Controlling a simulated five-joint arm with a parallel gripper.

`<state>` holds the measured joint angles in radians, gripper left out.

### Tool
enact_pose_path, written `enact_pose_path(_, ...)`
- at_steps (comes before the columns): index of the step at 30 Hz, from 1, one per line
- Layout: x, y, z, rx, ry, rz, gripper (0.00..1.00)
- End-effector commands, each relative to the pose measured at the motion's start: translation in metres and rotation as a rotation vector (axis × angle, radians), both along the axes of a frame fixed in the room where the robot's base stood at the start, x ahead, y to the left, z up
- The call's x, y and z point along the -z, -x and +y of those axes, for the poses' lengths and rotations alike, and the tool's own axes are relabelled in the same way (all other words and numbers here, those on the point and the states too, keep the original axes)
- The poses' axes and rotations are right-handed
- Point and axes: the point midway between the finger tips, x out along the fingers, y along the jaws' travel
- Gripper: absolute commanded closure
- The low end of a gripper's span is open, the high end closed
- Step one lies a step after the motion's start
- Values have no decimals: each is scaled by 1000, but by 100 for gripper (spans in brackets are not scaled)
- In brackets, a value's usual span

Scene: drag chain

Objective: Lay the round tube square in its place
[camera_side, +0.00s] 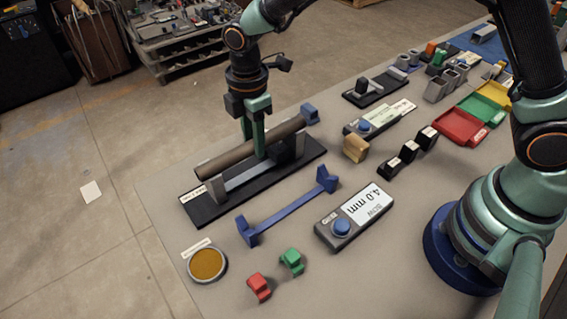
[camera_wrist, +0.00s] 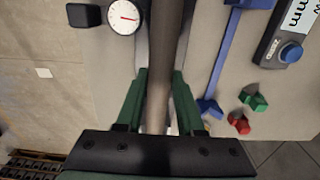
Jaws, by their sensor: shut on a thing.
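The round tube (camera_side: 228,160) is grey-brown and lies lengthwise over a black base (camera_side: 205,211) with upright grey supports (camera_side: 216,188). My gripper (camera_side: 259,152) points down and is shut on the tube near its middle. In the wrist view the tube (camera_wrist: 161,55) runs up the picture between my two green fingers (camera_wrist: 158,100). The tube looks roughly in line with the base. I cannot tell whether it touches the supports or hangs slightly above them; my fingers hide part of its middle.
A blue bar with raised ends (camera_side: 290,208) lies in front of the base. A grey box with a blue button (camera_side: 354,216), red block (camera_side: 259,287), green block (camera_side: 291,261) and round amber dish (camera_side: 207,264) are near. A dial gauge (camera_wrist: 123,17) shows beside the tube.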

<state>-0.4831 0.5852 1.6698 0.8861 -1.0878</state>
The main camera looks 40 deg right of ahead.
Motion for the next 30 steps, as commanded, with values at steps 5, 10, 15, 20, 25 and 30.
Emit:
enact_pose_path(5, 0, 0, 0, 0, -1, -1, 100)
enact_pose_path(10, 0, 0, 0, 0, -1, -1, 100)
enact_pose_path(15, 0, 0, 0, 0, -1, -1, 29)
enact_pose_path(20, 0, 0, 0, 0, 0, -1, 28)
enact_pose_path(25, -1, 0, 0, 0, 0, 1, 28)
enact_pose_path(30, -16, -1, 0, 0, -1, -3, 28)
